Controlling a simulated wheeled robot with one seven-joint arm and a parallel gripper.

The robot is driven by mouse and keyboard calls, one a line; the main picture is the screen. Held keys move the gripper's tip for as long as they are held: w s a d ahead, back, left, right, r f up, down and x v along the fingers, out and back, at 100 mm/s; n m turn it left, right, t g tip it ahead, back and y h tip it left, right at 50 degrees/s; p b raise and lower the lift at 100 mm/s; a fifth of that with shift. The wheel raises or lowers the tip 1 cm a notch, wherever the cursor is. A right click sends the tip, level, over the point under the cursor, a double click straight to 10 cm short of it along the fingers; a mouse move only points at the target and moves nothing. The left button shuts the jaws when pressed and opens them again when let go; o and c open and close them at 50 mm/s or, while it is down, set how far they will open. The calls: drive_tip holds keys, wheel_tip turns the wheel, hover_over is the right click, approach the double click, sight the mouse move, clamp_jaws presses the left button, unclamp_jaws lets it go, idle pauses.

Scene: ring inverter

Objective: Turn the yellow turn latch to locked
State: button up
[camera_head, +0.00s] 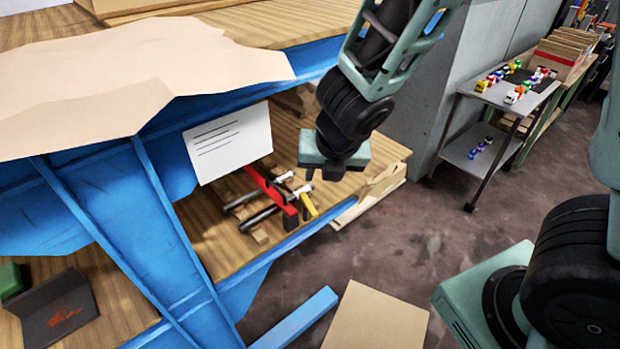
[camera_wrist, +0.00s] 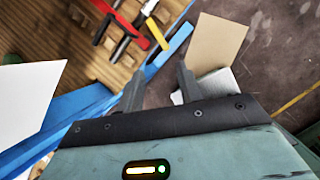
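I cannot make out a yellow turn latch in either view. The only clear yellow item near my gripper is a yellow handle (camera_head: 307,203) among the tools on the wooden shelf; it also shows in the wrist view (camera_wrist: 156,32). My gripper (camera_head: 332,176) hangs over the right end of that shelf, beyond the tools. In the wrist view my gripper (camera_wrist: 160,84) has its two fingers apart, with nothing between them.
A blue-framed rack holds the wooden shelf (camera_head: 205,242) with hammers and a red tool (camera_head: 265,183). A cardboard piece (camera_head: 376,320) lies below. A grey cart (camera_head: 468,147) with toy cars stands right. Floor between is clear.

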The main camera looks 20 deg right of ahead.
drive_tip(key=r+n+p, duration=0.1)
drive_tip(key=n, duration=0.3)
drive_tip(key=b, duration=1)
approach(308, 203)
drive_tip(key=x, duration=0.7)
drive_tip(key=shift+w+d+f, duration=0.1)
drive_tip(key=shift+w+f, duration=0.05)
drive_tip(key=shift+f, duration=0.2)
clamp_jaws()
